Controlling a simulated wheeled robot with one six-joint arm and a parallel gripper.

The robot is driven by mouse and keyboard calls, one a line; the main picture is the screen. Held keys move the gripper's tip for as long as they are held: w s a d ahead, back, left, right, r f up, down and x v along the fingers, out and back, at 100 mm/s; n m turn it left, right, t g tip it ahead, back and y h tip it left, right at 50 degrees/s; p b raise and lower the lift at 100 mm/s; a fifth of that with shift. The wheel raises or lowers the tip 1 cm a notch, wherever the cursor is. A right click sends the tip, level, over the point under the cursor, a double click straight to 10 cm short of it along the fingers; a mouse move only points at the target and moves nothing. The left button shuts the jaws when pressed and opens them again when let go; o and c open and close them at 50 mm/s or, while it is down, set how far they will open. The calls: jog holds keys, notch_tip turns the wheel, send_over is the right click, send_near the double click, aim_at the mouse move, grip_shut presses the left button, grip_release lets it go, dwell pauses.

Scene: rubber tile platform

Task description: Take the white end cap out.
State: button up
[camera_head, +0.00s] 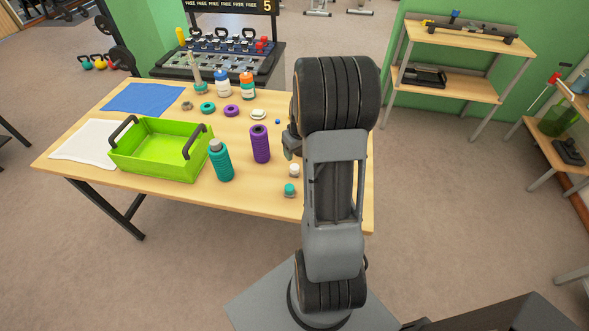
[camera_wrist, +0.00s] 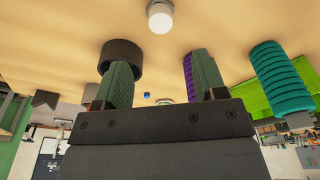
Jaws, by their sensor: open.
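A small white end cap (camera_head: 294,170) stands on the wooden table near its front right, just left of my arm. It also shows at the top of the wrist view (camera_wrist: 160,17), upright on the wood with a greyish lower part. My gripper (camera_wrist: 163,60) is open, with its two green fingers apart and nothing seen between them. The cap lies beyond the fingertips in the wrist view, apart from them. In the head view, my arm hides most of the gripper.
A dark cylinder (camera_wrist: 121,54) is by the left finger in the wrist view. A lime crate (camera_head: 150,155) stands farther left.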

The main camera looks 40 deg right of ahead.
aim_at(294, 167)
jog(key=shift+w+f+p, duration=0.25)
jog(key=shift+f+p, duration=0.05)
jog(key=shift+f, duration=1.3)
jog(key=shift+w+f+p, duration=0.2)
jog(key=shift+f+p, duration=0.1)
jog(key=shift+f, duration=1.3)
jog(key=shift+w+f+p, duration=0.25)
jog(key=shift+f+p, duration=0.05)
jog(key=shift+f, duration=1.3)
jog(key=c, duration=1)
jog(key=shift+r, duration=0.15)
